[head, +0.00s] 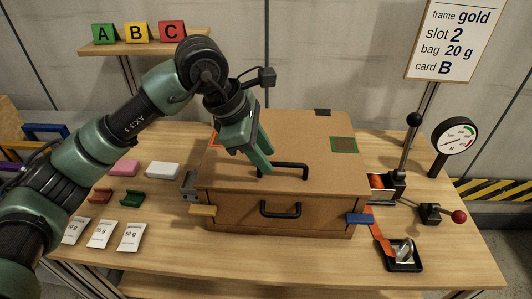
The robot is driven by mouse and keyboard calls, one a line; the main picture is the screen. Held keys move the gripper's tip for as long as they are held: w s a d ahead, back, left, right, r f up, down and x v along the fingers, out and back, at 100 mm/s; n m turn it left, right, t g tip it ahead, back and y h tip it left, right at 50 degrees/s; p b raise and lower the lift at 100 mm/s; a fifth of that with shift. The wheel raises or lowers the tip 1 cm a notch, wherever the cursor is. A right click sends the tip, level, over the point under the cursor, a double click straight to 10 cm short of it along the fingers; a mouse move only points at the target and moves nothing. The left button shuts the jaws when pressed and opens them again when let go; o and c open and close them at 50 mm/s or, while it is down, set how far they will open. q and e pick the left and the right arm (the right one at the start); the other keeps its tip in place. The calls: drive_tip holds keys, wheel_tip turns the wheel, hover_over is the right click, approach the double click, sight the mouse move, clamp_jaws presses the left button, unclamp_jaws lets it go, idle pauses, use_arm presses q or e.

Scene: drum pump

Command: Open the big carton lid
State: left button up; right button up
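The big carton (235,208) stands in the middle of the table, with its brown lid (300,135) lying flat and closed on top. A black bar handle (290,165) is on the lid near its front edge, and a second black handle (280,210) is on the front wall. My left gripper (267,160) points down at the left end of the lid handle. Its green fingers look apart, one nearer and one farther back. They overlap the handle's left end in view; I cannot tell if they touch it. My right gripper is not in view.
Blue (360,218) and tan (202,210) tabs stick out at the carton's front corners. A lever (409,140), gauge (455,135) and red-knobbed device (440,214) stand right. White bags (131,237) and small coloured blocks lie left. A shelf holds A, B, C cards (138,32).

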use_arm(q)
drive_tip(key=shift+f, duration=0.3)
clamp_jaws()
idle(1.3)
